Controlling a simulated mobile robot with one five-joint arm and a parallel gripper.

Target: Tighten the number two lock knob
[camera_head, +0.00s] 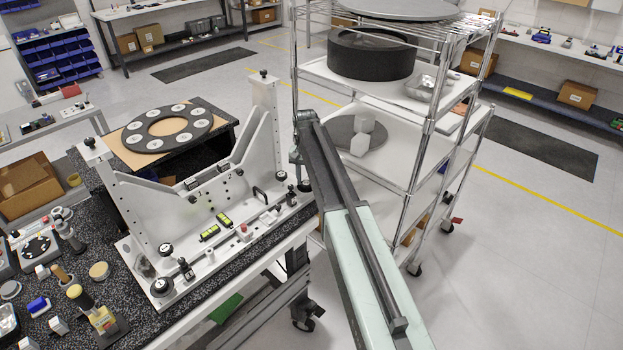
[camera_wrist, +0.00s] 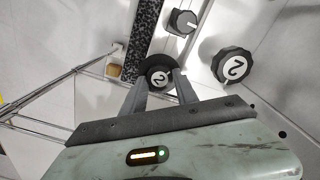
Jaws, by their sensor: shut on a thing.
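A second, larger black knob also marked 2 (camera_wrist: 233,66) stands to the right, apart from the fingers. In the head view, my gripper (camera_head: 297,160) points down at the right end of the white mirror fixture (camera_head: 190,215). The held knob is hard to make out there. I cannot tell how tight it is.
A small black knob with a white line (camera_wrist: 183,21) is above the held one in the wrist view. A wire rack (camera_head: 420,130) stands close to the right of my arm. Several tools and knobs lie on the dark speckled bench top (camera_head: 95,215) at left.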

